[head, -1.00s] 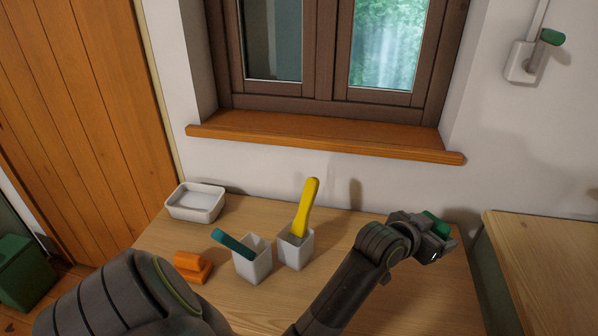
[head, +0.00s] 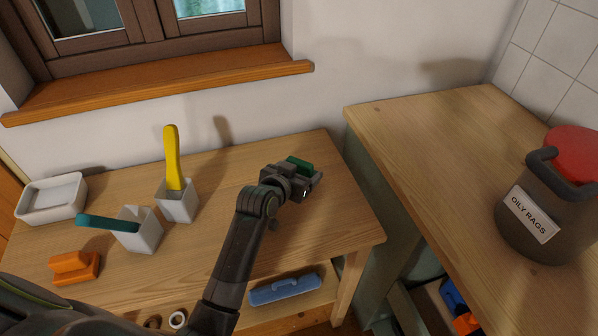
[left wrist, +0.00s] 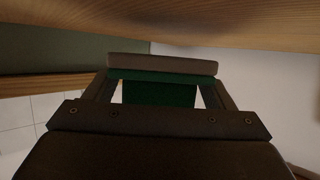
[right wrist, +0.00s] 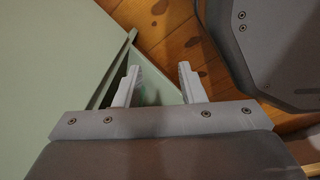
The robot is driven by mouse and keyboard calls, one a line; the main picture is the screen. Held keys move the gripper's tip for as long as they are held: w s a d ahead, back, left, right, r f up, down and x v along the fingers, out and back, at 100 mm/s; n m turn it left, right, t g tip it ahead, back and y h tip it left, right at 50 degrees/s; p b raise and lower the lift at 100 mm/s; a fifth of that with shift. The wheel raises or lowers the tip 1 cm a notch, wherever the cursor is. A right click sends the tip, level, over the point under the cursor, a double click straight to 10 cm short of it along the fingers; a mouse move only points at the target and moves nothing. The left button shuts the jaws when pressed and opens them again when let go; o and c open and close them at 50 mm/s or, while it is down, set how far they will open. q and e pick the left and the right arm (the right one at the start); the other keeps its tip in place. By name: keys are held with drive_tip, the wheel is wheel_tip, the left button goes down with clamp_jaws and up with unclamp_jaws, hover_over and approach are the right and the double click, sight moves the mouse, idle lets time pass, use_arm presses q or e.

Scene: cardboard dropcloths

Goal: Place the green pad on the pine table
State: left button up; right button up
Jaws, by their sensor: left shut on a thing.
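The green pad (head: 299,163) is in my left gripper (head: 308,181), near the back right of the pine table (head: 335,215). In the left wrist view the green pad (left wrist: 160,92), with a greyish-brown strip along it, sits between the fingers of the left gripper (left wrist: 160,85). I cannot tell whether the pad is above the tabletop or touching it. My right gripper (right wrist: 158,82) shows only in the right wrist view, open and empty, over the floor beside a pale green surface.
A blue tool (head: 285,288) lies on the lower shelf. A can marked OILY RAGS (head: 540,215) stands on the right worktop (head: 430,130).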

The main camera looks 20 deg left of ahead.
use_arm(q)
drive_tip(key=shift+s+f, duration=0.1)
drive_tip(key=shift+f, duration=0.5)
drive_tip(key=o, duration=1)
drive_tip(key=shift+s+f, duration=0.1)
drive_tip(key=shift+f, duration=0.15)
drive_tip(key=shift+r, duration=0.55)
drive_tip(key=v, duration=1.2)
drive_tip(key=shift+r+p, duration=0.3)
drive_tip(key=shift+p, duration=0.05)
drive_tip(key=shift+w, duration=0.25)
